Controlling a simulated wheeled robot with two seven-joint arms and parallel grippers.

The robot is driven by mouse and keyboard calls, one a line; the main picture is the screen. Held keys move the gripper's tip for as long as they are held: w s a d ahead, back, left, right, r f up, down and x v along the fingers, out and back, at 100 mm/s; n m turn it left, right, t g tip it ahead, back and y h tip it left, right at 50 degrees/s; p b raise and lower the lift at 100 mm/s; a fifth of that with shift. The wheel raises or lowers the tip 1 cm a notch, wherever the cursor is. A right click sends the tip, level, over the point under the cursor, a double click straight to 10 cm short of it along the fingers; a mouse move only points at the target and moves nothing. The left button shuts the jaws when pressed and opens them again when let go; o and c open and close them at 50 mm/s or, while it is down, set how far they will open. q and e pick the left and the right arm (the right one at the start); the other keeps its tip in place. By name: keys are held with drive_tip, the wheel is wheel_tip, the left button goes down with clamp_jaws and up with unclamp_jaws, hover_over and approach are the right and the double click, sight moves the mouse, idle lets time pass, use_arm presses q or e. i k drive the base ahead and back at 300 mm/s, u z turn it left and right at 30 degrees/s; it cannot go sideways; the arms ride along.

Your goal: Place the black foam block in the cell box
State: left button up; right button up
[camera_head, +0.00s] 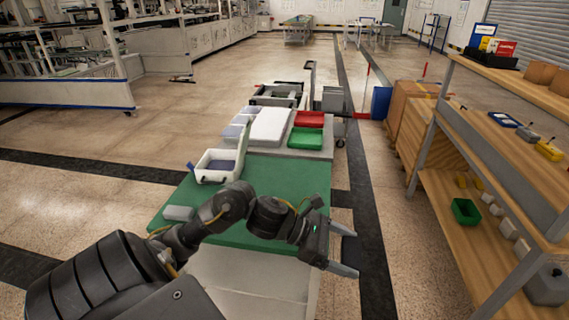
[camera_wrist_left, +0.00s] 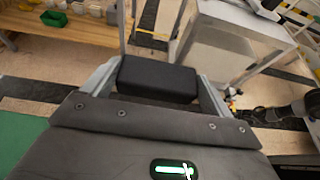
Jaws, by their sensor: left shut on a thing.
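My left gripper (camera_head: 343,251) reaches over the right edge of the green-topped table (camera_head: 281,177), its fingers pointing right. In the left wrist view the black foam block (camera_wrist_left: 157,78) sits between the two fingers of the left gripper (camera_wrist_left: 158,85), which is shut on it. In the head view the block cannot be made out clearly. A white open box (camera_head: 214,176) with a dark bottom, likely the cell box, stands at the back left of the green top, apart from the gripper. My right gripper is not seen.
A grey block (camera_head: 178,213) lies on the green top near its left edge. Behind are a red bin (camera_head: 309,118), a green bin (camera_head: 305,139) and a white lidded case (camera_head: 270,126). A wooden shelf (camera_head: 470,195) with small items stands at the right, across a clear strip of floor.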

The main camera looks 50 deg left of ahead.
sight(222, 168)
drive_tip(key=u, duration=0.15)
drive_tip(key=i, duration=0.75)
drive_tip(key=u, duration=1)
drive_tip(key=i, duration=0.4)
drive_tip(key=u, duration=0.35)
